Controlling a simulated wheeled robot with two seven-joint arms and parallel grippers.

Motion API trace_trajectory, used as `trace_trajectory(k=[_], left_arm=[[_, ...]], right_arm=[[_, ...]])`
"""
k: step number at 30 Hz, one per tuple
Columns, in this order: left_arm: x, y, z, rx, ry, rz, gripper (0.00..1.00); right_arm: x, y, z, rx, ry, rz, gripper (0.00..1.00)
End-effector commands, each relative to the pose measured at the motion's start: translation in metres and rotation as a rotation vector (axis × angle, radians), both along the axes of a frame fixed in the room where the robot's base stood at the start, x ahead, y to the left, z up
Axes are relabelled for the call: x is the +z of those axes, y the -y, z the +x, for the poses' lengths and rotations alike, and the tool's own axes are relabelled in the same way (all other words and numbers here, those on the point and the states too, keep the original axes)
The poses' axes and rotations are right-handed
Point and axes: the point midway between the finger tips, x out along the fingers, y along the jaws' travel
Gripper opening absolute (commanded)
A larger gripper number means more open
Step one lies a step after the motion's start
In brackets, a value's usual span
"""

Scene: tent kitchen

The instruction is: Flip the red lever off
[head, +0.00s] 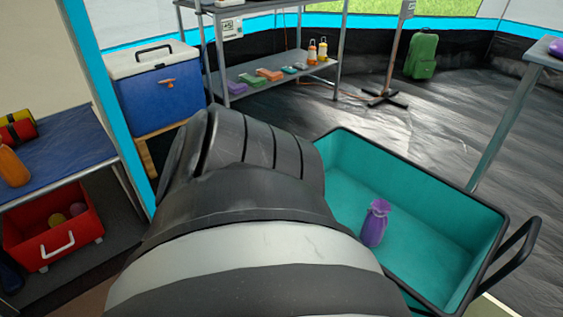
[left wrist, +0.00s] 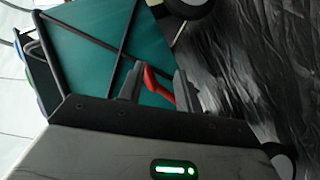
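The red lever (left wrist: 153,84) shows in the left wrist view as a short, bent red piece in front of a teal panel (left wrist: 88,55) crossed by dark bars. My left gripper (left wrist: 160,76) is open, with one dark finger to each side of the lever. Its left finger is close to the lever's upper end; I cannot tell whether they touch. The lever's lower end is partly hidden by the gripper. In the head view a large dark arm link of mine fills the middle, and neither the lever nor a gripper shows.
A teal wagon (head: 338,150) with a purple bottle (head: 375,223) in it stands at the right. A red crate (head: 52,243) is at the left.

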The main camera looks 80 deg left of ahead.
Motion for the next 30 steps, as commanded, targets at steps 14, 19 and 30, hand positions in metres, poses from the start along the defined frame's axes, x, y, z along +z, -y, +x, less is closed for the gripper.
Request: trace_trajectory(k=[14, 19, 30], left_arm=[[-0.001, -0.008, -0.033, 0.000, -0.001, 0.000, 0.35], [-0.001, -0.011, -0.045, 0.000, -0.001, 0.000, 0.35], [-0.001, -0.016, -0.070, 0.000, -0.001, 0.000, 0.35]], right_arm=[[-0.003, 0.000, 0.000, 0.000, 0.000, 0.000, 0.89], [-0.004, 0.000, 0.000, 0.000, 0.000, 0.000, 0.89], [-0.008, 0.000, 0.000, 0.000, 0.000, 0.000, 0.89]])
